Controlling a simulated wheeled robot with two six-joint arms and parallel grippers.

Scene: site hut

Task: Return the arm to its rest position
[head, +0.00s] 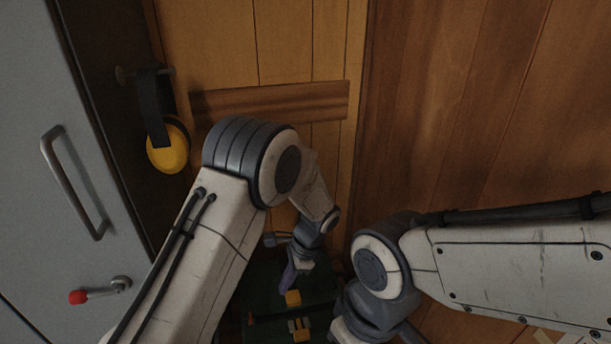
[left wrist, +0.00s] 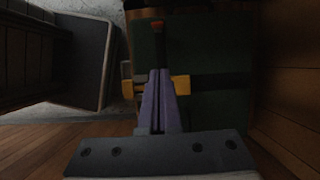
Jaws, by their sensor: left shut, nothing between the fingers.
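My left arm (head: 215,250) reaches up from the bottom and bends at its elbow, with the forearm pointing down. My left gripper (head: 287,284) hangs above a dark green surface with yellow parts. In the left wrist view its purple fingers (left wrist: 158,98) are together with nothing between them. My right arm (head: 520,265) comes in from the right and bends down close beside the left forearm. The right gripper's fingers are not visible.
The dark green thing (left wrist: 215,118) bears yellow pieces and a red-tipped item (left wrist: 158,26). A grey cabinet (head: 45,190) with a handle and red-knobbed lever (head: 80,296) stands left. Wooden walls (head: 470,120) close the back.

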